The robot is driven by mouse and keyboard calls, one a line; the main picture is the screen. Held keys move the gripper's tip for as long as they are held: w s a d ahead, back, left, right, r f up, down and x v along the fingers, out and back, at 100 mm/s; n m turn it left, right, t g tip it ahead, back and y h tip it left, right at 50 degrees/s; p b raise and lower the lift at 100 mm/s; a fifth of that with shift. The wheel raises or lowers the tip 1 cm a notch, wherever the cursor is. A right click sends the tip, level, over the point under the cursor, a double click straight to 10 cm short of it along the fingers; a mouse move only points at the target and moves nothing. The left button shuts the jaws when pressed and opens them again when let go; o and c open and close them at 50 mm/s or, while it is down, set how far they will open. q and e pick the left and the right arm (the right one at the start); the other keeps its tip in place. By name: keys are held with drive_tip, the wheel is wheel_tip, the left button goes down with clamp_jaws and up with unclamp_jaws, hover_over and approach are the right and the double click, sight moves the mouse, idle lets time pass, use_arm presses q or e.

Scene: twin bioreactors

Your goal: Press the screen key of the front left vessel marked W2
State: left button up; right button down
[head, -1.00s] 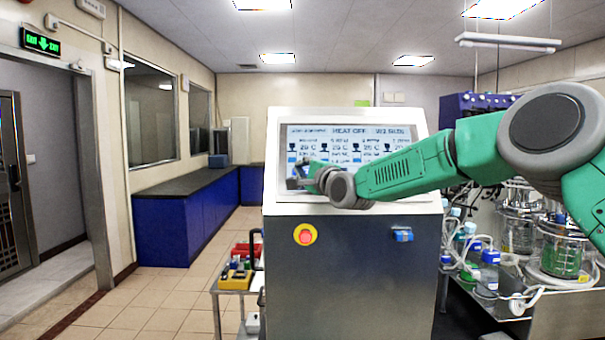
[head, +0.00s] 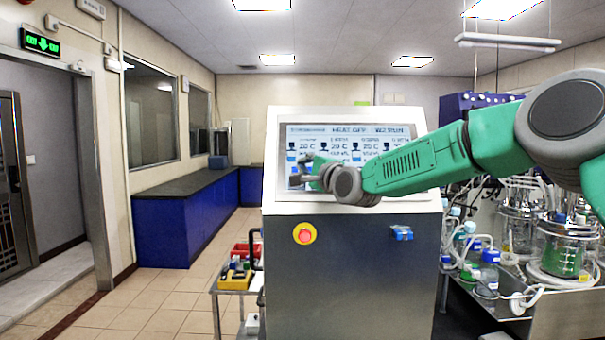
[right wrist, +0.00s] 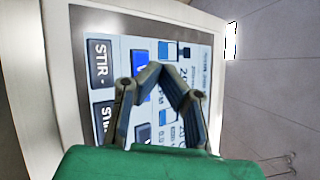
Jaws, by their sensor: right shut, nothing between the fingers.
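The touch screen (head: 352,147) is in the upper face of a grey cabinet. My right gripper (head: 298,181) is at the screen's lower left, fingers pointing at it. In the right wrist view, my right gripper (right wrist: 166,68) is shut and empty, its fingertips meeting in front of the screen (right wrist: 122,50). Whether the fingertips touch the glass is unclear. My left gripper is out of view.
Dark keys marked STIR (right wrist: 98,62) line the screen's edge. The cabinet (head: 350,265) has a red stop button (head: 304,233) below the screen. Glass vessels (head: 563,250) with tubing stand at right.

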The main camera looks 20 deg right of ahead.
drive_tip(key=shift+s+a+r+b, duration=0.15)
drive_tip(key=shift+s+a+r, duration=0.1)
drive_tip(key=shift+s+r, duration=0.35)
drive_tip(key=shift+s+a+r+b, duration=0.1)
drive_tip(key=shift+s+a+r, duration=0.15)
drive_tip(key=shift+s, duration=0.55)
drive_tip(key=shift+s+a+r+b, duration=0.2)
drive_tip(key=shift+s+r, duration=0.25)
drive_tip(key=shift+s, duration=0.25)
